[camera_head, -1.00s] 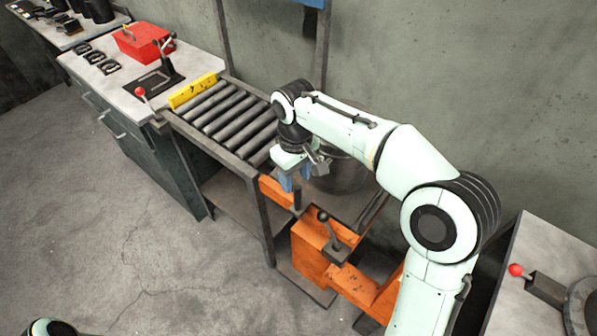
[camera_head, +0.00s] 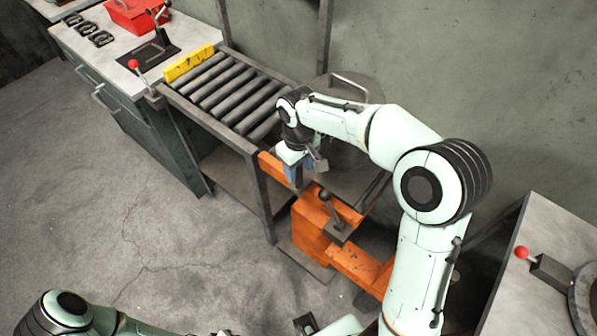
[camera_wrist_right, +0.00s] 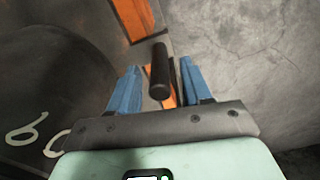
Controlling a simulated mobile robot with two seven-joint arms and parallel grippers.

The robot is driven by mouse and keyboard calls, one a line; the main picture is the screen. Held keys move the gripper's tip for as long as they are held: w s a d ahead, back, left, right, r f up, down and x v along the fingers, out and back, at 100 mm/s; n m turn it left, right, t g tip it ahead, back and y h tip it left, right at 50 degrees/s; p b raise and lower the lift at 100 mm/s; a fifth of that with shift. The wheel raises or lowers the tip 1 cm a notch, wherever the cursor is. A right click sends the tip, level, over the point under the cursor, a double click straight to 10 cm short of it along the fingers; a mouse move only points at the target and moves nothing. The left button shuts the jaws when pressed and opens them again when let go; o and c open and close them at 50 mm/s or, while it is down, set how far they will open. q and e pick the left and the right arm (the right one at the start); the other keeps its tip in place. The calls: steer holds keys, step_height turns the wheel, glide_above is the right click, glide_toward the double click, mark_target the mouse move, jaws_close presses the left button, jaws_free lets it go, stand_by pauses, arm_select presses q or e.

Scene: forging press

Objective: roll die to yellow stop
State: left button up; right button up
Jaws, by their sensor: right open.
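The yellow stop (camera_head: 188,62) is a bar across the far left end of the roller table (camera_head: 236,99). The die (camera_head: 352,165) is a dark round block with a bar handle on top, at the near right end of the rollers. My right arm covers much of it. My right gripper (camera_head: 294,171) is open at its near side, blue fingers pointing down. In the right wrist view the fingers (camera_wrist_right: 160,84) stand either side of a black peg (camera_wrist_right: 158,72), with a visible gap. Pale digits show on a dark surface at left. My left arm is at the bottom edge; its jaws are unclear.
An orange lift base (camera_head: 318,232) with a black-knobbed lever (camera_head: 326,203) stands below the die. A bench (camera_head: 115,62) with a red box (camera_head: 135,15) and a red-knobbed lever is at the left. Another bench (camera_head: 525,240) is at the right. The floor at left is clear.

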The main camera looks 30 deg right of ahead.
steer(key=shift+f, duration=1)
jaws_close()
steer(key=shift+w+r, duration=0.1)
